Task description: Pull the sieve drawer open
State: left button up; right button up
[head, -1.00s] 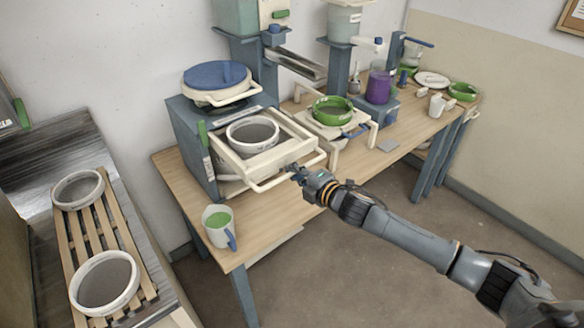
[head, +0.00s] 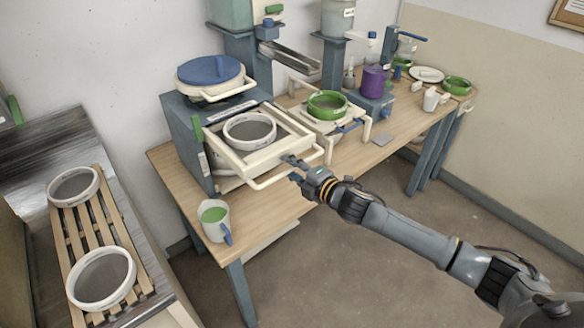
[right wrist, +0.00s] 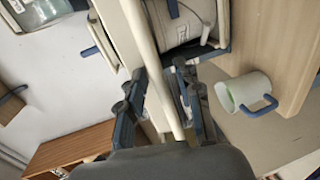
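The sieve drawer is a cream frame (head: 228,158) that stands out of the blue-grey cabinet (head: 185,135), with a round white sieve (head: 250,130) seated in it. Its cream bar handle (head: 270,183) runs along the front, and it also shows in the right wrist view (right wrist: 148,42). My right gripper (head: 296,170) is at the right part of the handle. Its fingers are spread, with the bar passing between them in the right wrist view (right wrist: 160,85). Whether either finger touches the bar is unclear. My left gripper is not in view.
A green-filled mug (head: 214,222) stands near the table's front left corner. A blue-lidded pot (head: 210,75) sits on the cabinet. A green bowl (head: 327,104) on a cream stand is right of the drawer. Floor (head: 330,270) before the table is open.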

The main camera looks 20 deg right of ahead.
jog(key=v, duration=1.2)
dwell(0.3)
jog(key=s+d+f+m+g+h+b, duration=0.1)
jog(key=d+f+m+h, duration=0.15)
jog(key=f, duration=0.65)
jog(key=s+d+f+m+g+h, duration=0.1)
jog(key=d+f+m, duration=0.25)
jog(key=f, duration=0.55)
jog(key=s+d+f+m+g+h+b, duration=0.1)
jog(key=s+d+f+m+h, duration=0.15)
jog(key=f, duration=0.65)
jog(key=s+d+f+m+g, duration=0.25)
jog(key=s+f, duration=0.25)
jog(key=f, duration=0.5)
jog(key=s+a+f+m+g+b, duration=0.2)
jog(key=s+a+f+m+g, duration=0.15)
jog(key=s+f, duration=1.05)
jog(key=s+a+f+m+g, duration=0.1)
jog(key=s+a+f, duration=0.2)
jog(key=s, duration=0.4)
jog(key=s+a+f+m+g, duration=0.2)
jog(key=s+a+f, duration=0.1)
jog(key=s, duration=0.4)
jog(key=s+a+f+m+g, duration=0.1)
jog(key=s+a+f+m, duration=0.1)
jog(key=s, duration=0.6)
jog(key=shift+a+f+g+y+b, duration=0.3)
jog(key=shift+a+f+g+b, duration=0.1)
jog(key=shift+a+f, duration=0.4)
